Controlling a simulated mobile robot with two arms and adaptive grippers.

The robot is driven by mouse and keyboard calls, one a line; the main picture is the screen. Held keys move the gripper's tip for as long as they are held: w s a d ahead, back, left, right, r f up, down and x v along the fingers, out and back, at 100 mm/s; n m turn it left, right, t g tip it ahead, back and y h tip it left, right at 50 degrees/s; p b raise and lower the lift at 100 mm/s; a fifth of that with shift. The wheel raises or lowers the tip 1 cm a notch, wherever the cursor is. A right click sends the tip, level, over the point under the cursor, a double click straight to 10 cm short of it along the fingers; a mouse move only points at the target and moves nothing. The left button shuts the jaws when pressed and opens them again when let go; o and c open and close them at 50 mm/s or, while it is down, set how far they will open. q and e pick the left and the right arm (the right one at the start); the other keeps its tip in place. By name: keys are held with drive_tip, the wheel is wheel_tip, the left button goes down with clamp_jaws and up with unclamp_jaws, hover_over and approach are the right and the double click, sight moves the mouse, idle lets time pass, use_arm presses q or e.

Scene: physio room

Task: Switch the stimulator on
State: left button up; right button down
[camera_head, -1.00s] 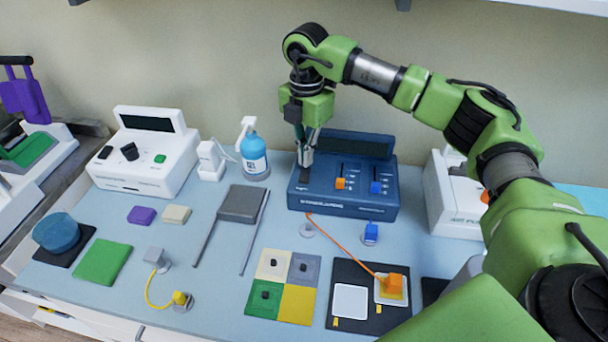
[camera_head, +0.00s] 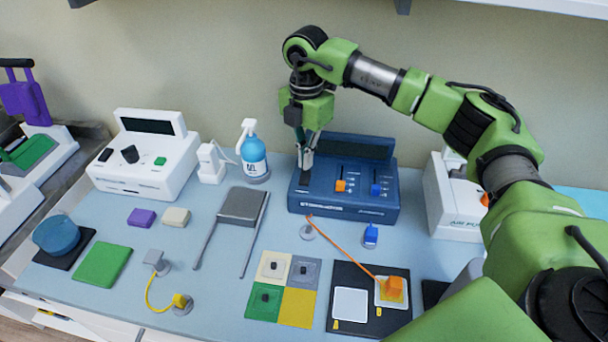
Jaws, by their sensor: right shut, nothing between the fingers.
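The stimulator is most likely the dark blue box (camera_head: 345,208) at the back middle of the table, with a dark display, an orange slider knob (camera_head: 341,186) and a blue slider knob (camera_head: 376,189). A dark rocker switch (camera_head: 304,180) sits at its left end. My right gripper (camera_head: 306,166) points down over that switch, shut and empty, with its tips at or just above it. I cannot tell whether they touch. The switch is partly hidden by the fingers. My left gripper is not in view.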

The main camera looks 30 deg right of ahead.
sight(306, 172)
drive_tip(key=shift+f+b, duration=0.75)
drive_tip(key=shift+f, duration=0.45)
idle(0.7)
drive_tip(key=shift+s+r, duration=0.1)
drive_tip(key=shift+r+p, duration=0.85)
drive_tip(key=shift+r, duration=0.1)
drive_tip(key=shift+r+p, duration=1.7)
drive_tip(key=shift+r, duration=0.8)
